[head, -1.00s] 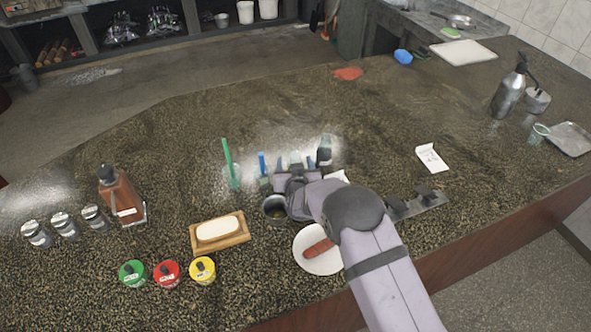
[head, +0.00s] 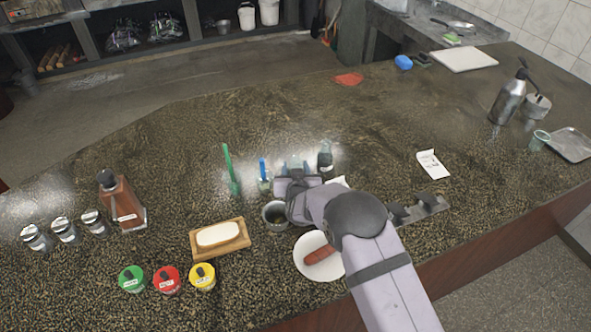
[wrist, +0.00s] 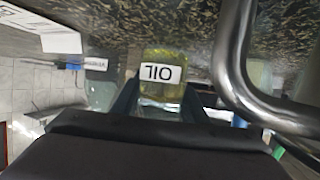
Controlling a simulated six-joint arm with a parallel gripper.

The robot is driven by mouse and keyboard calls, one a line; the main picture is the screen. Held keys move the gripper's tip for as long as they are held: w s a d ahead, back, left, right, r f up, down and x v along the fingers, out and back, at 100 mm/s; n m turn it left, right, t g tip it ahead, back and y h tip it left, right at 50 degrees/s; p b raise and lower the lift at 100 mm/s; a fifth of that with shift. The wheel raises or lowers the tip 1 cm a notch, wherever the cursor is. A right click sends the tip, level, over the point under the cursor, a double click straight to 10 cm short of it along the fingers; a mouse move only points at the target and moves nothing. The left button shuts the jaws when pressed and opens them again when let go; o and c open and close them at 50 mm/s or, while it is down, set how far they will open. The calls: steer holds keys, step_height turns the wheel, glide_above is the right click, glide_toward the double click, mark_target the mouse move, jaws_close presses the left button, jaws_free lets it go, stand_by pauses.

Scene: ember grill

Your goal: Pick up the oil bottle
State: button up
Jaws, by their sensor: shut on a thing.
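The oil bottle (wrist: 162,76) is a clear container of yellow liquid with a white OIL label, upside down in the wrist view. It stands between the two dark fingers of my gripper (wrist: 160,100), which is shut on it. In the head view my gripper (head: 297,182) is in the middle of the counter, pointing away from the camera. It hides most of what it holds there; only a pale glassy shape shows beyond the fingers. I cannot tell whether the bottle is off the counter.
A dark bottle (head: 325,158) stands just right of my gripper. A green-handled tool (head: 230,170) and a blue-handled one (head: 264,178) stand to its left. A metal cup (head: 275,214) and a plate with a sausage (head: 305,270) are close in front. The counter behind is mostly clear.

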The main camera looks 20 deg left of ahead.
step_height(320, 180, up, 9)
steer(key=b, duration=0.2)
steer(key=shift+r+b, duration=0.2)
steer(key=shift+b, duration=0.15)
stand_by(0.5)
steer(key=shift+r, duration=0.1)
